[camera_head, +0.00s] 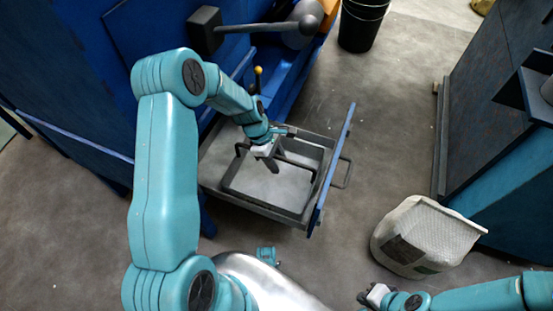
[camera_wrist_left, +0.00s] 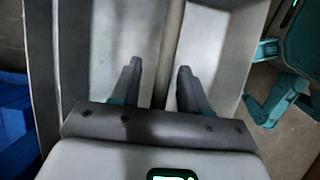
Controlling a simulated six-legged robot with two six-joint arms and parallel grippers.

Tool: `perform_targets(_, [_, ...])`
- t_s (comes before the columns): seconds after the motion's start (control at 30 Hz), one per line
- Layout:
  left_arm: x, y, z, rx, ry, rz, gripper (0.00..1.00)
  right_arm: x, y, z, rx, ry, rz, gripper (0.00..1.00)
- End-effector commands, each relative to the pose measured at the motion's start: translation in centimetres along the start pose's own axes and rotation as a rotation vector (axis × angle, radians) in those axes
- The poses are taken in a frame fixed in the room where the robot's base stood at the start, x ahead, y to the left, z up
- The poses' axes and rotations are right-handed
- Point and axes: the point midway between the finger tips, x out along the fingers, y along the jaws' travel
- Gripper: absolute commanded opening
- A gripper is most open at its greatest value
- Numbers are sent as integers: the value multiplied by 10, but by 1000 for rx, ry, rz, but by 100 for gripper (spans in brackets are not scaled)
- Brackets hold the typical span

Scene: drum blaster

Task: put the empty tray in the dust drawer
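The dust drawer (camera_head: 212,163) is pulled out of the blue machine, its blue front panel (camera_head: 331,170) facing right. The empty tray (camera_head: 262,188), pale inside with a dark rim, lies within the drawer, and a dark handle bar (camera_head: 297,163) spans it. My left gripper (camera_head: 268,162) is low over the tray at this bar. In the left wrist view its two fingers (camera_wrist_left: 158,80) are apart, with the bar (camera_wrist_left: 169,45) running between them and no clear grip on it. My right gripper (camera_head: 374,296) is at the bottom edge, far from the drawer; its fingers are too small to judge.
A white bag (camera_head: 425,235) stands on the floor at the right, beside a dark cabinet (camera_head: 500,90). A black bucket (camera_head: 362,25) stands at the back. A lever arm (camera_head: 262,27) juts from the machine above the drawer. Floor between drawer and bag is clear.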

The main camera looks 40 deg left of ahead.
Motion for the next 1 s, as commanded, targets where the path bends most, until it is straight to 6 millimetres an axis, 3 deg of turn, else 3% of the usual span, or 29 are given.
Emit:
perform_targets(0.13, [-8, 0, 1, 0, 0, 1, 45, -4, -1, 0, 0, 0, 0, 0])
perform_targets(0.5, [-70, 0, 1, -1, 0, 1, 45, -22, -8, 0, 0, 0, 0, 0])
perform_targets(1.0, [-77, 0, 1, 0, 0, 0, 45, -23, -8, 0, 0, 0, 0, 0])
